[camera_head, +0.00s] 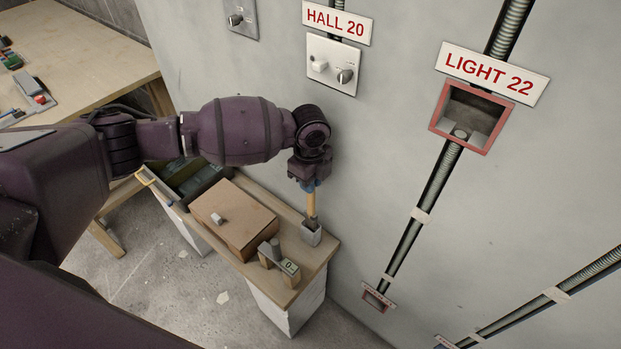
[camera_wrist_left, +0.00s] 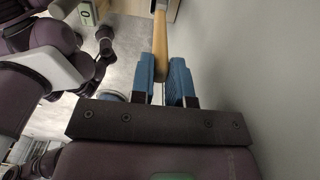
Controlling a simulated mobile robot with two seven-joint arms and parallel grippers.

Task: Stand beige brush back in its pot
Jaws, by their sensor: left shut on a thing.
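The beige brush (camera_head: 311,204) is held upright by my left gripper (camera_head: 309,184), which is shut on its upper part. In the left wrist view the beige brush (camera_wrist_left: 160,34) runs between the two blue fingers of my left gripper (camera_wrist_left: 162,66). The small grey pot (camera_head: 311,235) stands near the right end of the wooden bench, close to the wall. The brush's lower end meets the pot's opening in the head view; how deep it sits inside is hidden. My right gripper is not in view.
A brown box (camera_head: 236,217) with a grey handle stands on the narrow bench (camera_head: 312,262), left of the pot. A dark tray (camera_head: 192,180) lies further left. The wall (camera_head: 390,130) is close behind, with switches and conduits.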

